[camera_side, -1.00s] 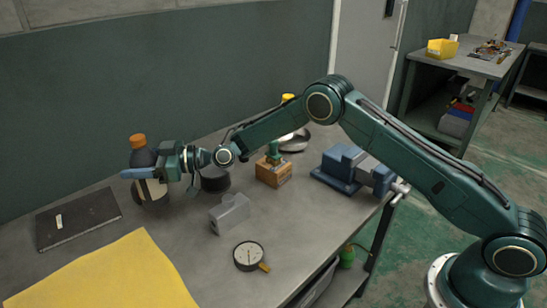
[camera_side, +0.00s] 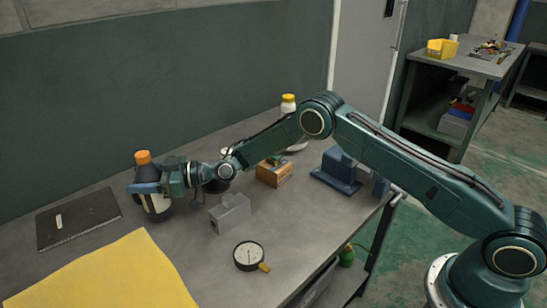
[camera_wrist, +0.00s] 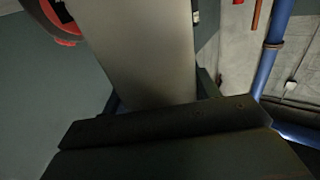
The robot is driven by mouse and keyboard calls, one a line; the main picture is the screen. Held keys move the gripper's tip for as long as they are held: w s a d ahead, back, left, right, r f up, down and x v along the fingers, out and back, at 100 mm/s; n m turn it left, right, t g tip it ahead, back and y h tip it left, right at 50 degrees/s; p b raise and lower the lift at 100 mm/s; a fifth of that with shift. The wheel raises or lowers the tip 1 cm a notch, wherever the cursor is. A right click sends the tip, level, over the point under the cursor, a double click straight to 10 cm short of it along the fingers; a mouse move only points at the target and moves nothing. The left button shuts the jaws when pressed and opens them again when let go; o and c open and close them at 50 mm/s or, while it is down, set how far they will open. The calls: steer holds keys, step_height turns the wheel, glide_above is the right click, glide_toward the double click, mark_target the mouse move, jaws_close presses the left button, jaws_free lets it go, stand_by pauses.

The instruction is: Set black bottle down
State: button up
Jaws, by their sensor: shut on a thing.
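The black bottle (camera_side: 155,211) has an orange cap and a pale label. It stands upright at the left part of the grey workbench (camera_side: 200,262), in the side view. My gripper (camera_side: 146,188) is shut around its upper body, below the cap. The bottle's base is at or very near the bench top; I cannot tell whether it touches. The wrist view shows a pale broad surface and dark parts close up, and I cannot clearly make out the bottle there.
A dark flat plate (camera_side: 78,218) and a yellow sheet (camera_side: 110,275) lie left and in front. A grey block (camera_side: 231,213), a gauge (camera_side: 249,256), a wooden box (camera_side: 274,174), a blue vise (camera_side: 339,172) and a yellow-capped bottle (camera_side: 288,106) are to the right.

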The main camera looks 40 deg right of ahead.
steer(key=o, duration=1.3)
steer(key=shift+f, duration=0.15)
steer(key=shift+o, duration=0.2)
steer(key=shift+v, duration=0.9)
step_height(320, 180, up, 7)
steer(key=s+d, duration=0.1)
steer(key=d, duration=0.1)
steer(key=shift+s+d, duration=0.25)
steer(key=shift+s, duration=0.15)
steer(key=shift+r, duration=0.25)
